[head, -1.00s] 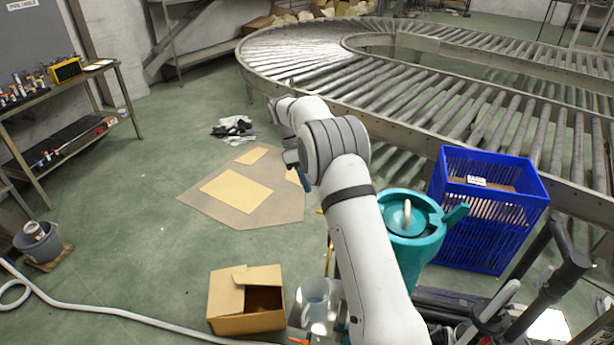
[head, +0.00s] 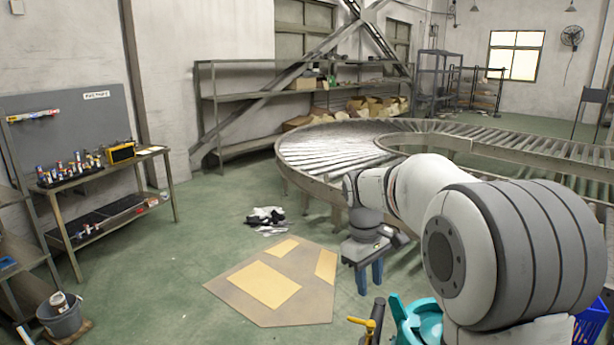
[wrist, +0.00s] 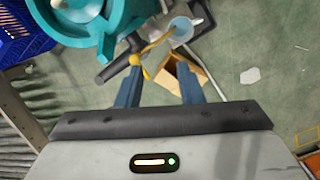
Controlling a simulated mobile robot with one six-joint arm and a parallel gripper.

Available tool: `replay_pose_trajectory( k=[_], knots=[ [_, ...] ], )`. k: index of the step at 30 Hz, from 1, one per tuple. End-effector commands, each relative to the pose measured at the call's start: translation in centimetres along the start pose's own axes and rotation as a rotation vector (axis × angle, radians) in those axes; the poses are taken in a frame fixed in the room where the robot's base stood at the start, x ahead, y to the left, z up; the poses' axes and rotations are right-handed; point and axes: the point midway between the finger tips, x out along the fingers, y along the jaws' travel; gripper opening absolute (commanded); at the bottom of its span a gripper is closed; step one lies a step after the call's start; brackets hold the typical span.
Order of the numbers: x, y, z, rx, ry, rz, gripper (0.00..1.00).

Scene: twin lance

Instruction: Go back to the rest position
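My gripper (head: 369,277) hangs from the folded arm with its blue fingers pointing down, over the floor in front of the roller conveyor (head: 318,180). In the wrist view my gripper (wrist: 160,70) has its two fingers apart, with no object clearly held between them. A cardboard box (wrist: 187,86) and a yellow handle (wrist: 136,60) show beyond the fingers there. My large arm joint fills the right foreground of the head view and hides part of the conveyor and floor.
A teal watering can (head: 420,322) and a blue crate (head: 594,322) stand low at the right. A workbench (head: 110,175) and a grey bucket (head: 62,320) are at the left. Flat brown sheeting (head: 310,305) lies on the floor. The green floor between is mostly clear.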

Motion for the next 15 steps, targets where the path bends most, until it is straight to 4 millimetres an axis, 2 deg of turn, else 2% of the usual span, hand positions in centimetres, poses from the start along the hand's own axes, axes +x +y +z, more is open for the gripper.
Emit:
replay_pose_trajectory(
  k=[1, 7, 15],
  knots=[
    [-0.5, -0.7, 1.4, 0.036, 0.022, 0.005, 0.34],
    [-1.2, -3.4, 6.2, 0.191, 0.104, 0.015, 0.34],
    [-0.5, -7.5, 12.4, 0.402, 0.219, 0.016, 0.34]
  ],
)
